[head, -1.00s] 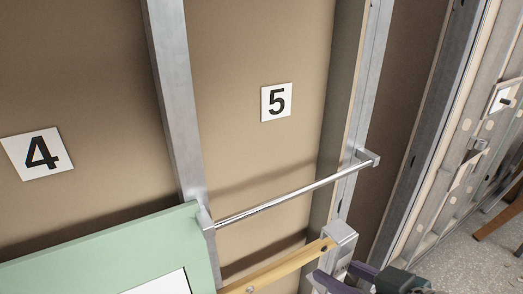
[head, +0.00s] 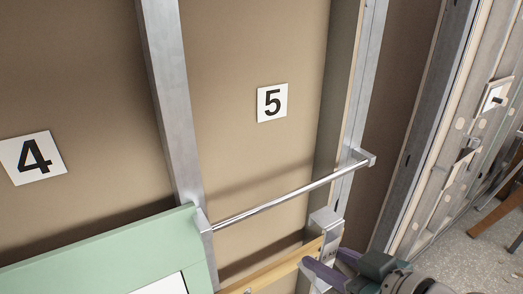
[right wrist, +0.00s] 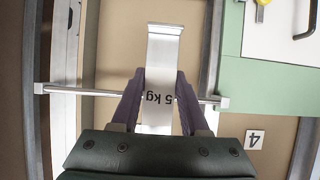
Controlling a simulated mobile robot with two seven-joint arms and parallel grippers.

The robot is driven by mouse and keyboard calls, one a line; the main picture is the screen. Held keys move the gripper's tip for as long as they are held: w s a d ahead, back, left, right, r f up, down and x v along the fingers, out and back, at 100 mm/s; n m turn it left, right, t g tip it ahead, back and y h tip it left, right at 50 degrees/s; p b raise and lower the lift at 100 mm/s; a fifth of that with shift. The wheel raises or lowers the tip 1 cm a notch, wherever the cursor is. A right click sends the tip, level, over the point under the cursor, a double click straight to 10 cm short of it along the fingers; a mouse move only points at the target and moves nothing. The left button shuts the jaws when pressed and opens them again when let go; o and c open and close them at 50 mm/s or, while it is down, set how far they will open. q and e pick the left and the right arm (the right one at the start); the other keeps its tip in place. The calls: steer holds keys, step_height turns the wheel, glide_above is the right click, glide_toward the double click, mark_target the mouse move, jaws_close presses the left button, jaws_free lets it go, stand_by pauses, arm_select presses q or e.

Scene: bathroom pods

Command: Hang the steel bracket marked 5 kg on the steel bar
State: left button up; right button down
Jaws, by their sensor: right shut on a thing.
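The steel bracket marked 5 kg (head: 326,226) is in my right gripper (head: 337,266), low in the head view. The right wrist view shows the bracket (right wrist: 163,60) between the purple fingers of the right gripper (right wrist: 160,84), its "5 kg" lettering upside down and its bent end at the top. The steel bar (head: 280,198) runs between two metal studs below the number 5 sign. In the head view the bracket's top is just below the bar, apart from it in the picture. In the wrist view the bar (right wrist: 90,93) passes behind the fingers and bracket. My left gripper is out of view.
A wooden rail (head: 285,268) crosses below the bar, partly behind the bracket. A green panel (head: 120,250) stands at the lower left. Metal studs (head: 168,90) flank the brown wall, with number signs 4 (head: 31,158) and 5 (head: 272,102).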

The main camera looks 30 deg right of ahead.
steer(key=shift+w+a+b, duration=0.15)
steer(key=shift+w+b, duration=0.55)
steer(key=shift+w, duration=1.65)
steer(key=b+x, duration=0.5)
steer(key=x, duration=0.1)
steer(key=shift+w, duration=0.45)
steer(key=shift+a, duration=0.1)
steer(key=shift+c, duration=1.6)
jaws_free()
